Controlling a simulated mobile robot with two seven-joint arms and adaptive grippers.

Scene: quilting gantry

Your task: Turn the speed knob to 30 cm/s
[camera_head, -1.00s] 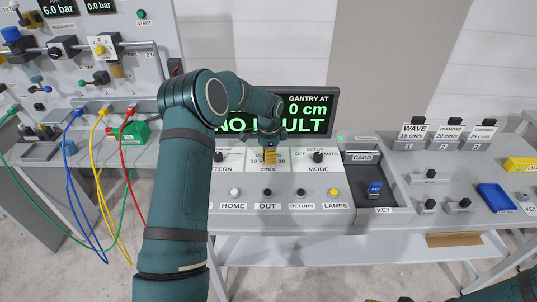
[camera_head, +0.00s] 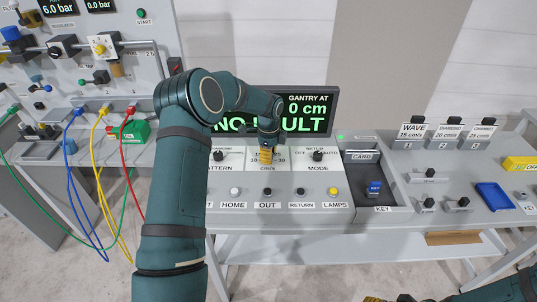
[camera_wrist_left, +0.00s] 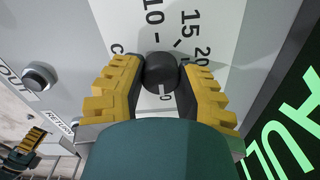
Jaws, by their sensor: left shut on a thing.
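The speed knob (camera_wrist_left: 161,72) is a dark round knob on a white dial plate (camera_wrist_left: 222,22). In the left wrist view it sits between the yellow fingers of my left gripper (camera_wrist_left: 158,88), which is shut on it. The marks 10, 15 and 20 show around it; a partly covered figure ending in 0 shows just below it. The knob's pointer cannot be made out clearly. In the head view my left gripper (camera_head: 266,156) covers the knob and part of the dial. My right gripper (camera_wrist_left: 32,142) shows small at the lower left of the wrist view; its opening is unclear.
The MODE knob (camera_head: 318,156) is just right of my left gripper, and the PATTERN knob (camera_head: 219,156) is left. Push buttons HOME (camera_head: 235,191), OUT, RETURN and LAMPS line the front. The display (camera_head: 312,112) stands behind, partly covered by my arm.

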